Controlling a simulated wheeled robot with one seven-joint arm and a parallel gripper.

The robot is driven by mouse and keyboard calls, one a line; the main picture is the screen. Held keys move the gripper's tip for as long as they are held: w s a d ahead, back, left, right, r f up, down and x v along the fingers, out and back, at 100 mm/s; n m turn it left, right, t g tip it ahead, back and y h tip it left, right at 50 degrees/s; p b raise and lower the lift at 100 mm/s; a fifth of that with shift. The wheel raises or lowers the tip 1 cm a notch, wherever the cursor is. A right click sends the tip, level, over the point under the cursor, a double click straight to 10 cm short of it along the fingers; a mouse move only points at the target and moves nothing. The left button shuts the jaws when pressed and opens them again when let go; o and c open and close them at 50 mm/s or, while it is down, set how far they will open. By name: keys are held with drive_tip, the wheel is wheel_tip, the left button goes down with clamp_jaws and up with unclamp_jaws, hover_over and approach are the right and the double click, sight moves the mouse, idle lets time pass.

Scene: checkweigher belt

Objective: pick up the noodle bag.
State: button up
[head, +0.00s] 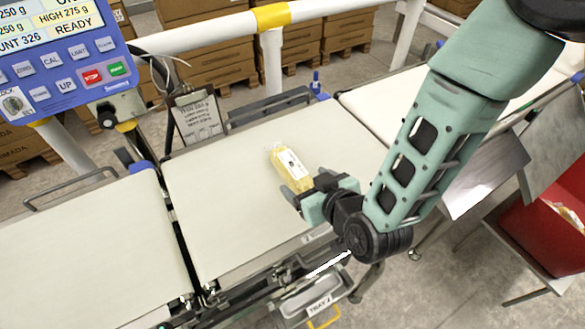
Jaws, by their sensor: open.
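The noodle bag (287,165) is a small yellow bag with a white label and a clear end. It lies on the pale middle belt (230,190), right of the belt's centre. My gripper (293,190) is at the bag's near end, with its jaws open. The fingers are close around or just above that end. I cannot tell whether they touch the bag. The near end of the bag is partly hidden by my gripper.
A control panel (70,55) stands at the upper left, with a hanging clipboard (198,118) beside it. More belts lie left (90,250) and right (385,100). A tray (315,300) hangs at the front. A red bin (550,225) stands at the right. The middle belt's left part is clear.

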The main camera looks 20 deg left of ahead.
sight(300, 175)
drive_tip(key=p+x, duration=0.2)
drive_tip(key=x, duration=0.3)
drive_tip(key=shift+w+r, duration=0.1)
drive_tip(key=shift+w, duration=0.2)
drive_tip(key=shift+w+a+f, duration=0.3)
drive_tip(key=shift+a, duration=0.05)
drive_tip(key=c, duration=1.2)
drive_tip(key=shift+c, duration=0.8)
drive_tip(key=shift+r, duration=0.15)
